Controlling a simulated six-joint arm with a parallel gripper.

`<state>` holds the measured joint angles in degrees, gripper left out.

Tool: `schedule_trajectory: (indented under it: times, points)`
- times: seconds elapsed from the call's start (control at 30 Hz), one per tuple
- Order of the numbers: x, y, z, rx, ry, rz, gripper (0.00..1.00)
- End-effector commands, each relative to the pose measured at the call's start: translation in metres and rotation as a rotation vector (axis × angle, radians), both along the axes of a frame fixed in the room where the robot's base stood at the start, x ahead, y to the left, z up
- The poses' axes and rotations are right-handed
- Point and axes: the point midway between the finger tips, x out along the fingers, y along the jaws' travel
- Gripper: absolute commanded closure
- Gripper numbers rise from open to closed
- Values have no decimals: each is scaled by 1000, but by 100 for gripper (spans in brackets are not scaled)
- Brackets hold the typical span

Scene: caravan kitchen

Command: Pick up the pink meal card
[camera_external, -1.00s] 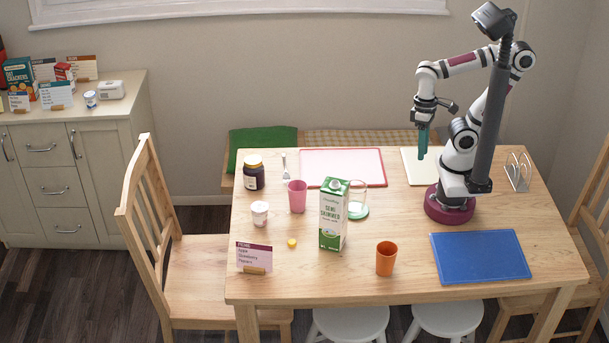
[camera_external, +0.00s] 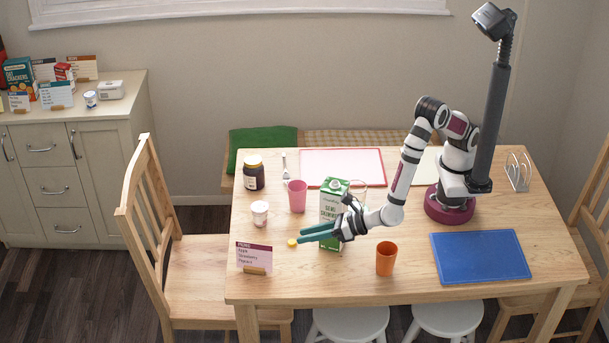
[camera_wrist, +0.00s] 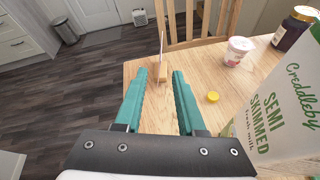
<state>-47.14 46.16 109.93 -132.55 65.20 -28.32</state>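The pink meal card (camera_external: 253,256) stands upright in a small wooden holder at the table's front left corner. In the wrist view the card (camera_wrist: 161,44) shows nearly edge-on above its holder (camera_wrist: 162,73). My gripper (camera_external: 302,235) is open and empty, its teal fingers pointing left towards the card, with a gap between them and it. In the wrist view the card's holder lies beyond and between the two fingertips (camera_wrist: 160,72).
A milk carton (camera_external: 333,204) stands close beside my gripper, partly hidden by it. A yellow cap (camera_external: 292,243) lies near the fingertips. A yoghurt pot (camera_external: 260,213), a pink cup (camera_external: 297,195) and an orange cup (camera_external: 386,258) stand around. A chair (camera_external: 170,270) is at the left.

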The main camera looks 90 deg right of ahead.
Motion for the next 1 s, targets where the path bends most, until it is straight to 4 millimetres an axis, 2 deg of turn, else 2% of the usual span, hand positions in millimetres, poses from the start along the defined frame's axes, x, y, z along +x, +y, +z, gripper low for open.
schedule_trajectory:
  times: [0.03,0.13,0.3,0.4,0.57,0.73,0.83,1.0]
  points:
    - [1,-1,-10,-3,1,-1,61]
    - [15,-3,-20,2,-1,-6,61]
    - [62,-10,-39,1,-2,-7,61]
    - [83,-12,-47,3,-2,-6,61]
    - [103,-14,-54,2,-2,-6,61]
    - [135,-18,-64,3,-3,-8,61]
    - [146,-19,-68,3,-2,-6,61]
    - [147,-19,-69,2,-1,-6,61]
